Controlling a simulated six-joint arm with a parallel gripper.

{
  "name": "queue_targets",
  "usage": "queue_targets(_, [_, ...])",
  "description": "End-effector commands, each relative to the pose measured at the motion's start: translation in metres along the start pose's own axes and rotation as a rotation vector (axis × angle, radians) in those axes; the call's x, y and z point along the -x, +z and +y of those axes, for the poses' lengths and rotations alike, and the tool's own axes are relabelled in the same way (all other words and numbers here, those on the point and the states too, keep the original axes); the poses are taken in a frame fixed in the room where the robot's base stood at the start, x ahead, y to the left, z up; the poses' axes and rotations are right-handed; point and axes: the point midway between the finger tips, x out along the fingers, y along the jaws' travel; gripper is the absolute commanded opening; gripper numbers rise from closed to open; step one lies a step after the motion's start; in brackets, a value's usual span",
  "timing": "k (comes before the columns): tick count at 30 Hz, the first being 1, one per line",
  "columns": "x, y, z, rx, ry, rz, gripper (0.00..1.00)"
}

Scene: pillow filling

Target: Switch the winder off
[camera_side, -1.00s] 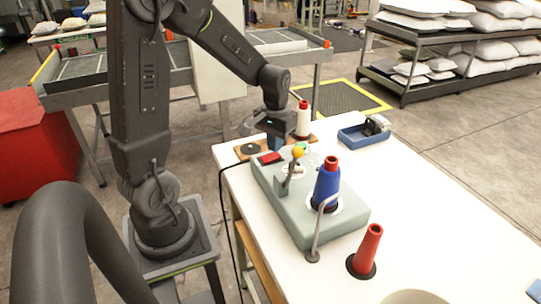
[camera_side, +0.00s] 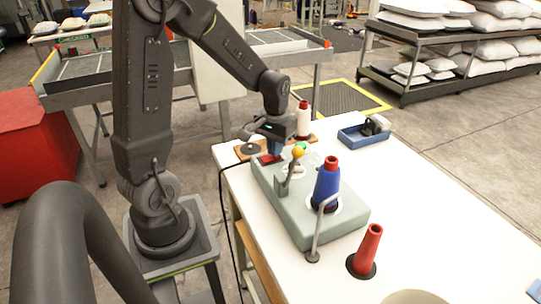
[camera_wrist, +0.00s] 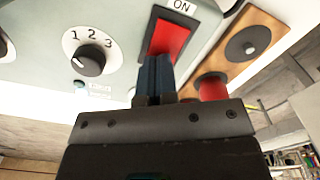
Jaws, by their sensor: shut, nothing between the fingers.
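The winder (camera_side: 312,222) is a pale grey-green box on the white table, with a blue thread cone (camera_side: 327,182) on top. Its red rocker switch (camera_wrist: 172,38) sits in a black frame beside the word ON; in the side view the red switch (camera_side: 266,159) is partly hidden by my gripper. My gripper (camera_side: 275,150) is shut and empty, pointing down at the switch. In the wrist view my gripper's fingertips (camera_wrist: 155,60) overlap the near end of the switch. I cannot tell whether they touch it. The numbered dial (camera_wrist: 92,60) is left of the fingers.
A yellow-knobbed lever (camera_side: 297,153) rises from the winder near my gripper. A wooden board (camera_wrist: 235,50) and a white thread cone (camera_side: 303,120) on a red core stand behind. A red cone (camera_side: 368,248) and blue tray (camera_side: 362,138) are on the table. The table's right side is mostly clear.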

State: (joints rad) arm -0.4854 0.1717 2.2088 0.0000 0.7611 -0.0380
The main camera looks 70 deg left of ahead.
Motion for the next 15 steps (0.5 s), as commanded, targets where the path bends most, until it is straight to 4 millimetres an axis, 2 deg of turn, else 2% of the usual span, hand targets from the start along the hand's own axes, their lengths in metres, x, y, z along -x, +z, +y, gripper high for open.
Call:
queue_targets(10, [-0.0051, 0.0004, -0.0001, 0.0, 0.0, -0.001, 0.0])
queue_targets(15, [0.0012, -0.0001, -0.0001, 0.0, 0.0, 0.001, 0.0])
